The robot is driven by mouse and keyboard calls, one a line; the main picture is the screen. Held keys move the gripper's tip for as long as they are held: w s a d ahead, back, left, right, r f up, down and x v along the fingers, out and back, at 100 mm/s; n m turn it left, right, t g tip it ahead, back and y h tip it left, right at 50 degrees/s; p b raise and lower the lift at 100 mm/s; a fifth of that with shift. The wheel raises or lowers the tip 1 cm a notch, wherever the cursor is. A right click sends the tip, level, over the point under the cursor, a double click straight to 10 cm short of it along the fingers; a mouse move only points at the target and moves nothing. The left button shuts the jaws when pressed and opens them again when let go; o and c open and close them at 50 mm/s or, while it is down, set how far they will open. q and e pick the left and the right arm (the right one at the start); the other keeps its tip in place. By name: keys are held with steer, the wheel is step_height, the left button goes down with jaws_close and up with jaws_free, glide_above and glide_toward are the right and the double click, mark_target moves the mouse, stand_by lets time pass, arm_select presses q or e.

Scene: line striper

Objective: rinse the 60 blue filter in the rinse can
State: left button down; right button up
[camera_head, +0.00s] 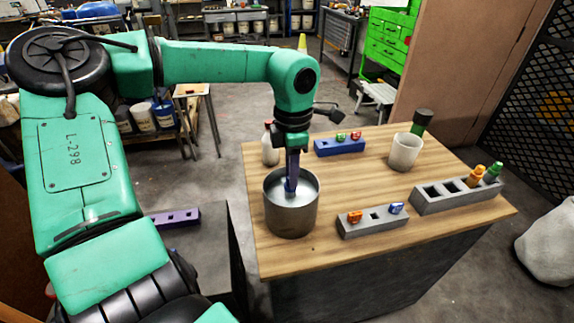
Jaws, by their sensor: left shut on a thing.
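The rinse can (291,218) is a round metal can with pale liquid inside, at the front left of the wooden table. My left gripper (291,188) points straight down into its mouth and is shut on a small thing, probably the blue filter. The thing is mostly hidden by the fingers and too small to read a number. Another small blue piece (397,208) sits in the right slot of the short grey block (373,226), with an orange piece (354,217) in the left slot and the middle one empty. My right gripper is not in view.
A blue block (325,150) holds red and green pieces. A white bottle (270,150) stands behind the can; a pale cup (405,152) and dark green bottle (422,122) stand back right. A long grey block (455,196) is at right. The table middle is clear.

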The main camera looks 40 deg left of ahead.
arm_select(q)
steer(key=shift+r, duration=0.1)
step_height(320, 180, up, 13)
steer(key=p, duration=0.9)
steer(key=shift+p, duration=0.3)
